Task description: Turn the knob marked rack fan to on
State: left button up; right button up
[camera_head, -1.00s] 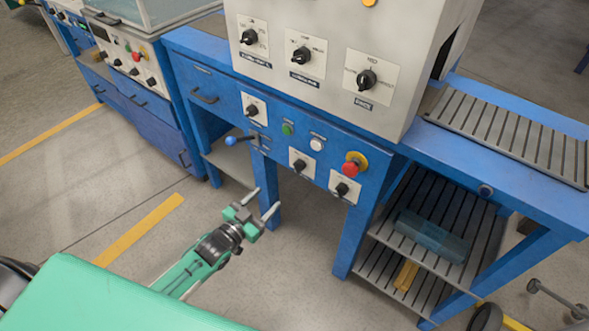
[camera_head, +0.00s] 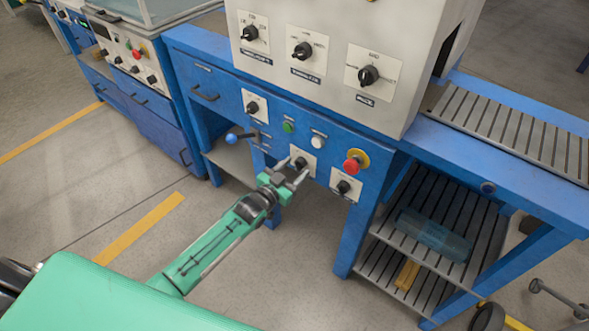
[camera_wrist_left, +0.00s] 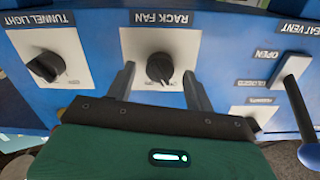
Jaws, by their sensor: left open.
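The rack fan knob (camera_wrist_left: 160,68) is a black rotary knob on a white plate on the blue front panel, with its label upside down in the left wrist view. It also shows in the head view (camera_head: 300,163), partly behind my gripper. My left gripper (camera_wrist_left: 160,80) is open, one finger on each side of the knob; I cannot tell whether they touch it. In the head view the left gripper (camera_head: 292,173) is close to the panel. The knob's position marks are not readable. My right gripper is not in view.
The tunnel light knob (camera_wrist_left: 46,66) sits beside the rack fan plate. On the other side is the heat vent lever (camera_wrist_left: 295,90) with a blue ball end. A red emergency button (camera_head: 354,164) and a white button (camera_head: 318,141) are near. Open floor lies below.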

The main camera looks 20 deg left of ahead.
pick_arm(q)
jog(key=shift+w+d, duration=0.1)
jog(key=shift+w, duration=0.2)
jog(key=c, duration=1)
